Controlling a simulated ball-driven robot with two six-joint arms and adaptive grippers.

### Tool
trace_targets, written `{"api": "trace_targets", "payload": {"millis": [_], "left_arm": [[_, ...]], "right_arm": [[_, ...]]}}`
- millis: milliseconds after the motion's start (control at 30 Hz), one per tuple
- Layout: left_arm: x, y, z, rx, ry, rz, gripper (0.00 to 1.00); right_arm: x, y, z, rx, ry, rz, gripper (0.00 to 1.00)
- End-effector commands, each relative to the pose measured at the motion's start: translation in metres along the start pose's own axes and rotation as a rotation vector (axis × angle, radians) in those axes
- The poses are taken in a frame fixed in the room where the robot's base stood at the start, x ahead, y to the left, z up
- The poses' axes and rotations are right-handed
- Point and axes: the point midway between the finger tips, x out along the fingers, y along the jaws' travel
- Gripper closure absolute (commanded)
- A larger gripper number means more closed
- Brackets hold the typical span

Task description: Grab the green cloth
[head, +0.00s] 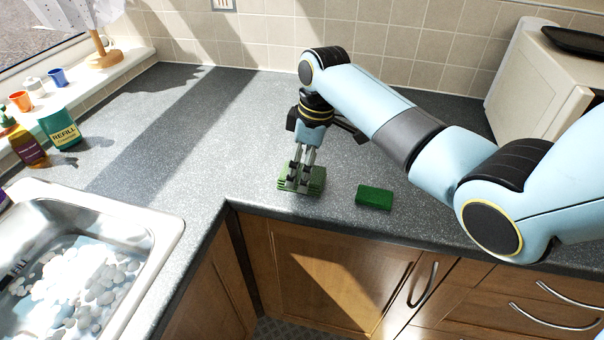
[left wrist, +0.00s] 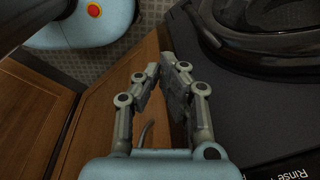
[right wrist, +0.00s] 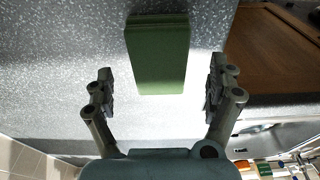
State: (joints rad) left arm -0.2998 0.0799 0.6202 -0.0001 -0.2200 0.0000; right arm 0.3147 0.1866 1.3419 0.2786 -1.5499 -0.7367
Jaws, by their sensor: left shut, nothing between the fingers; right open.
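The green cloth (head: 317,180) looks like a layered, folded stack on the grey worktop near its front edge, in the head view. My right gripper (head: 300,178) points down over it, with its fingers in front of part of the cloth. In the right wrist view, the cloth (right wrist: 158,50) lies ahead of the open fingers, in line with the gap between them, with room on both sides. Whether the fingers touch it I cannot tell. My left gripper (left wrist: 160,80) is shut and empty in the left wrist view, away from the cloth.
A darker green block (head: 374,197), like a sponge, lies just right of the cloth. A sink (head: 165,222) with suds is at left. A refill pouch (head: 64,130) and bottle (head: 28,147) stand by the window. A white appliance (head: 535,85) stands back right. The worktop's middle is clear.

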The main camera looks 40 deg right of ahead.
Motion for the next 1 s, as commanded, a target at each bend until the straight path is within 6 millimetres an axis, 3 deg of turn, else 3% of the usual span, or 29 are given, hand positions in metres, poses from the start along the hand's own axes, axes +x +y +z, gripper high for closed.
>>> {"api": "trace_targets", "payload": {"millis": [133,367,833,1000], "left_arm": [[0.000,0.000,0.000,0.000,0.001,0.000,1.00],[0.000,0.000,-0.001,0.000,0.001,0.000,1.00],[0.000,0.000,0.000,0.000,0.000,0.000,1.00],[0.000,0.000,0.000,0.000,0.000,0.000,1.00]], "right_arm": [[0.015,0.000,-0.001,0.001,0.001,-0.001,0.11],[0.017,0.000,-0.001,0.000,0.002,0.001,0.11],[0.017,0.000,-0.001,0.000,0.001,0.001,0.71],[0.017,0.001,-0.001,0.000,0.001,0.001,0.72]]}}
